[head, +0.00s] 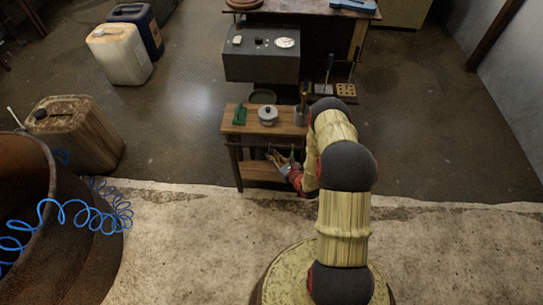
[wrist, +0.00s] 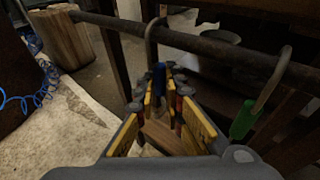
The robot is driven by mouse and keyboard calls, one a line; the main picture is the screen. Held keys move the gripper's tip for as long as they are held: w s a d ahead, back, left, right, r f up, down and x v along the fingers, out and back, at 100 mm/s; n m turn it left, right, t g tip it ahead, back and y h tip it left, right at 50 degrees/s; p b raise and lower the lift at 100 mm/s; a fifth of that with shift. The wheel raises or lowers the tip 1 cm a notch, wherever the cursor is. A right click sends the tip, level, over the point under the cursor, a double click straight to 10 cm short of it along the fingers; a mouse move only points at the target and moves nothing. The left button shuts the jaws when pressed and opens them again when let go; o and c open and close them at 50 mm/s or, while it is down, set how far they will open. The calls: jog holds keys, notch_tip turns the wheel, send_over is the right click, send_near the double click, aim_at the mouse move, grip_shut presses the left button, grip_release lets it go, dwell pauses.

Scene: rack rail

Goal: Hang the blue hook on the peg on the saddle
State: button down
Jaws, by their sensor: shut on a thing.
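The blue hook (wrist: 158,76) has a blue handle and a grey metal bend. In the wrist view its bend reaches up over a dark horizontal rail (wrist: 205,45); I cannot tell whether it touches the rail. My gripper (wrist: 160,98) is shut on its blue handle, between the yellow-padded fingers. In the head view my gripper (head: 284,160) is low at the front of the small wooden table, and the blue hook is too small to make out. A green-handled hook (wrist: 243,120) hangs from the rail to the right. I cannot clearly identify the peg or the saddle.
The wooden table (head: 243,130) bears a lidded pot (head: 267,114), a green object (head: 239,114) and a cup. A grey box (head: 261,62) stands behind it. A rusty barrel (head: 30,210) and blue coiled hose (head: 105,200) are at left. Open floor lies between.

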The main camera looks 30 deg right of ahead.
jog(key=shift+s+a+r+p, duration=0.1)
jog(key=shift+s+r+p, duration=0.05)
jog(key=shift+r+p, duration=0.5)
jog(key=shift+s+r, duration=0.1)
jog(key=shift+r, duration=0.1)
jog(key=shift+s+a+r+p, duration=0.3)
jog(key=shift+r+p, duration=0.1)
jog(key=shift+r, duration=0.1)
jog(key=shift+s, duration=0.1)
jog(key=s+a+p, duration=0.1)
jog(key=s+a, duration=0.3)
jog(key=s, duration=0.1)
jog(key=shift+s, duration=0.35)
dwell(0.5)
